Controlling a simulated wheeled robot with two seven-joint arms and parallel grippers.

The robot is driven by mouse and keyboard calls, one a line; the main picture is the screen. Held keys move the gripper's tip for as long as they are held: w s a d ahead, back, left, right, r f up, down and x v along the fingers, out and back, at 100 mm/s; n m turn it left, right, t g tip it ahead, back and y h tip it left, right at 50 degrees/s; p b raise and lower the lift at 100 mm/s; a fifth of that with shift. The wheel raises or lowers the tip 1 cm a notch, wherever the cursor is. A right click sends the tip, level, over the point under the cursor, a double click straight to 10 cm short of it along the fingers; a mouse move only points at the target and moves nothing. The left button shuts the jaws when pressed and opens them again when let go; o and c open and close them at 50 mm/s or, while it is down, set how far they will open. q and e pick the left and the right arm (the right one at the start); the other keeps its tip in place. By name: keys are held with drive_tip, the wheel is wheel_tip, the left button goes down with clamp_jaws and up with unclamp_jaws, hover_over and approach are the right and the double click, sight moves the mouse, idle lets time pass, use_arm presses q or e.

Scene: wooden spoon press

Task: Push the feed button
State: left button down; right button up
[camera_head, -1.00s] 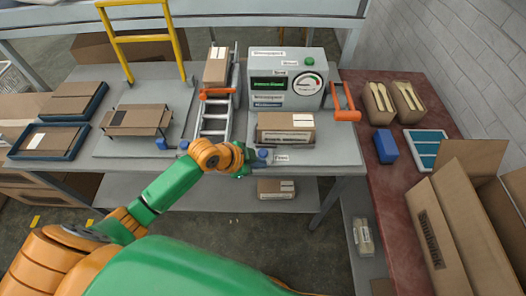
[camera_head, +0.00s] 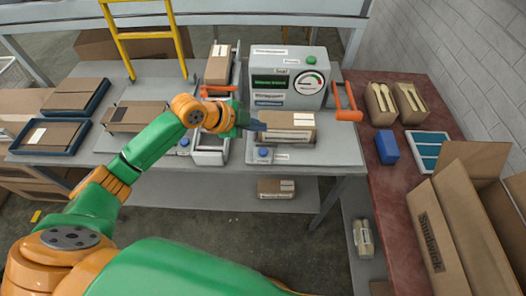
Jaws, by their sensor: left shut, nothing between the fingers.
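The grey press machine (camera_head: 272,95) stands at the back of the bench, with a green display, a round dial and a green button (camera_head: 310,60). A blue button (camera_head: 264,152) with a small label sits at the front edge of its base. Another blue button (camera_head: 184,142) is farther left, near my arm. The labels are too small to read, so I cannot tell which is the feed button. My left gripper (camera_head: 261,126) is shut and empty, above and behind the front blue button, by the left end of a brown carton (camera_head: 289,127). My right gripper is not in view.
A roller chute with a carton (camera_head: 218,65) and an orange handle (camera_head: 346,101) flank the machine. Blue trays (camera_head: 62,117) lie at the left. The red side bench holds wooden-spoon packs (camera_head: 379,103), a blue block (camera_head: 387,147) and an open box (camera_head: 440,240).

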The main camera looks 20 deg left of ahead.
sight(259, 152)
use_arm(q)
wheel_tip(259, 152, down, 7)
drive_tip(key=b, duration=0.6)
drive_tip(key=shift+f, duration=0.3)
drive_tip(key=shift+f, duration=0.1)
idle(1.3)
drive_tip(key=shift+f, duration=0.35)
drive_tip(key=shift+f+b, duration=0.5)
drive_tip(key=shift+b, duration=0.1)
idle(0.4)
idle(0.4)
drive_tip(key=shift+r+p, duration=0.95)
drive_tip(key=shift+p, duration=0.1)
